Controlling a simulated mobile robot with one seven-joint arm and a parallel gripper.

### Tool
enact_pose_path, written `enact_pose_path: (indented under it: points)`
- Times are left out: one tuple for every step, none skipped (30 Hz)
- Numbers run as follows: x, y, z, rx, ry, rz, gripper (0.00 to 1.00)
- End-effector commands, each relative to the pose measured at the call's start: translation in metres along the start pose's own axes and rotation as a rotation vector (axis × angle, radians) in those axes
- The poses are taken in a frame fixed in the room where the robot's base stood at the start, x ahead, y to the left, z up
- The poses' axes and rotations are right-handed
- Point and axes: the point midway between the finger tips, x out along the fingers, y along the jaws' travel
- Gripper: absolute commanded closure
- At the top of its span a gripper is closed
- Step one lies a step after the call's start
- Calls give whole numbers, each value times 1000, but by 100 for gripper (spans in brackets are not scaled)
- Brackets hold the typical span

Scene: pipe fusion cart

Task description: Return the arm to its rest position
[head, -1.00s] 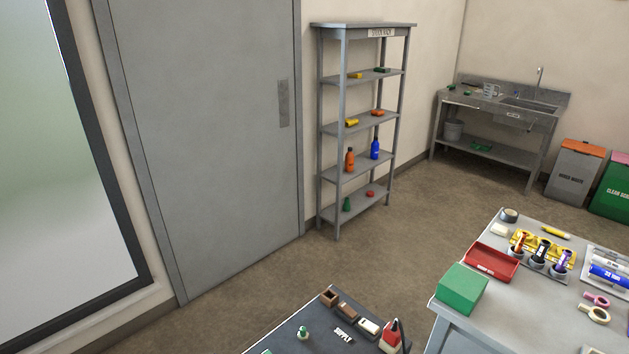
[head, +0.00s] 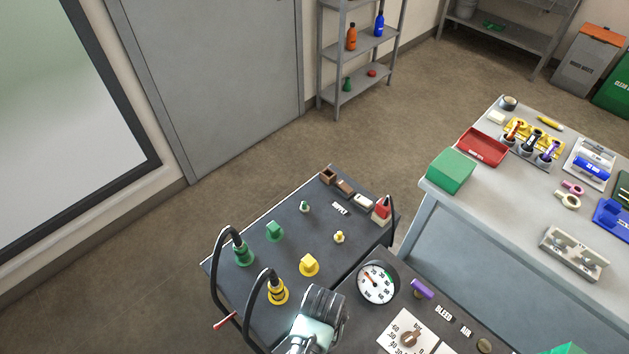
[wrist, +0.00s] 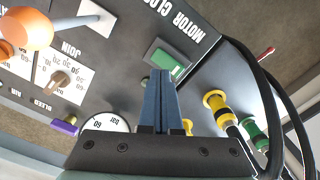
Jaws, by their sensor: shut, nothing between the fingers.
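My gripper (wrist: 160,82) shows in the wrist view with its two blue-grey fingers shut together and nothing between them. It is above the dark panel of the cart (wrist: 125,65), near a green rectangle (wrist: 166,60); whether it touches anything there I cannot tell, but no contact shows. In the head view part of my arm (head: 318,318) shows at the bottom centre, over the cart (head: 225,265). The fingers cannot be made out in that view.
Black hoses loop from the green connector (head: 243,253) and yellow connector (head: 277,291). A gauge (head: 377,283), purple knob (head: 422,289) and dial (head: 409,338) are on the panel. An orange ball (wrist: 30,28) shows close by. A workbench (head: 480,220) stands right; floor at left is clear.

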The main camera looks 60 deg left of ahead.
Motion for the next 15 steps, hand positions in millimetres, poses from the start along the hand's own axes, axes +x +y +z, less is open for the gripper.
enact_pose_path:
  points:
    - [-8, 0, 0, 0, 0, 0, 100]
    - [-10, 0, 0, 0, 0, 0, 100]
    - [-13, 0, 0, 0, 0, 0, 100]
    - [-14, 0, 0, 0, 0, 0, 100]
    - [-14, 0, 0, 0, 0, 0, 100]
    - [-14, 0, 0, 0, 0, 0, 100]
    - [-14, 0, 0, 0, 0, 0, 100]
    - [-14, 0, 0, 0, 0, 0, 100]
    - [-13, 0, 0, 0, 0, 0, 100]
    - [-13, 0, 0, 0, 0, 0, 100]
    - [-13, 0, 0, 0, 0, 0, 100]
    - [-13, 0, 0, 0, 0, 0, 100]
    - [-13, 0, 0, 0, 0, 0, 100]
    - [-13, 0, 0, 0, 0, 0, 100]
    - [-13, 0, 0, 0, 0, 0, 100]
